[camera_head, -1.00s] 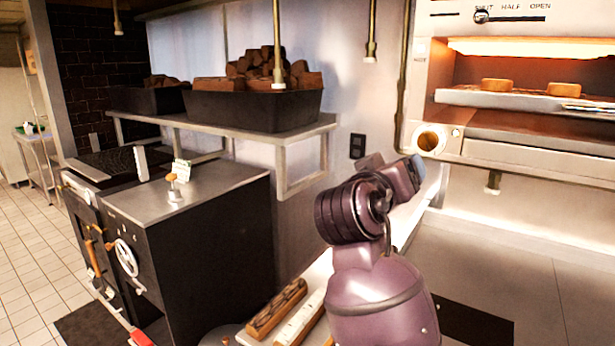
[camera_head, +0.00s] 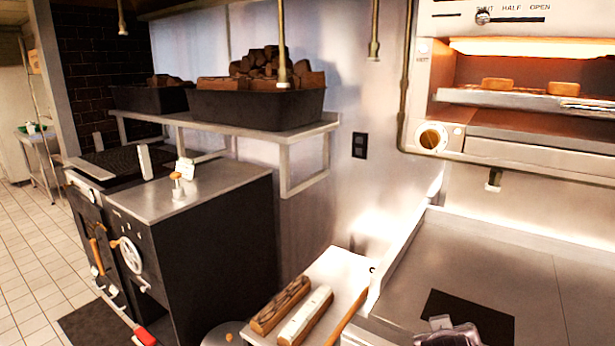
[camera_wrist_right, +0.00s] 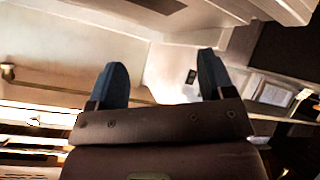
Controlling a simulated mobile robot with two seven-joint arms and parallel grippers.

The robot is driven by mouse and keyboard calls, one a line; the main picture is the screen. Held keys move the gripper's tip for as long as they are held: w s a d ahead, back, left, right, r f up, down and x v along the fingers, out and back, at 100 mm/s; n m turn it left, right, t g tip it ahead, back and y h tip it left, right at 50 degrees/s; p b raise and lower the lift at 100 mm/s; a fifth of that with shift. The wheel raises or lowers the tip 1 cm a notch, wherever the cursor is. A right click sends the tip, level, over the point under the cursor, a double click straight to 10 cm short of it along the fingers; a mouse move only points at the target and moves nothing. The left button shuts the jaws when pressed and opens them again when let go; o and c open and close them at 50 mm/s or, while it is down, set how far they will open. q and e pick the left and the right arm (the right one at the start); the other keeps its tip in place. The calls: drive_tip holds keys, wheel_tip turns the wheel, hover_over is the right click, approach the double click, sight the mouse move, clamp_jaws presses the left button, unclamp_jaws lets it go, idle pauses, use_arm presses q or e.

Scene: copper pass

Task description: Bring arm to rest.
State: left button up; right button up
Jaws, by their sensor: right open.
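My right gripper (camera_wrist_right: 161,80) shows in the right wrist view with its two blue fingers spread wide apart. Nothing is between them. In the head view only a small purple and grey part of my arm shows at the bottom edge, over the steel counter at the right. The rest of that arm is out of the picture. My left gripper is in neither view.
A black stove (camera_head: 200,235) stands at left. Above it a wall shelf (camera_head: 245,133) carries a black bin (camera_head: 255,108) of dark chunks. A lit oven (camera_head: 530,75) is at upper right. Logs (camera_head: 281,305) lie on a white ledge. The counter (camera_head: 470,250) is largely clear.

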drive_tip(key=s+d+f+g+y, duration=0.1)
drive_tip(key=s+f+g, duration=0.1)
drive_tip(key=s+f, duration=0.5)
drive_tip(key=s+d+f+g+y, duration=0.1)
drive_tip(key=s+f+g+y, duration=0.1)
drive_tip(key=s, duration=0.8)
drive_tip(key=s+d+f+g+y, duration=0.1)
drive_tip(key=s+d+f+g, duration=0.1)
drive_tip(key=s+f, duration=0.5)
drive_tip(key=w+f+t+y, duration=0.1)
drive_tip(key=w+f+t, duration=0.4)
drive_tip(key=f+t, duration=0.2)
drive_tip(key=shift+w+a+f+n+t, duration=0.15)
drive_tip(key=shift+a+f+n+t, duration=0.2)
drive_tip(key=shift+f, duration=0.45)
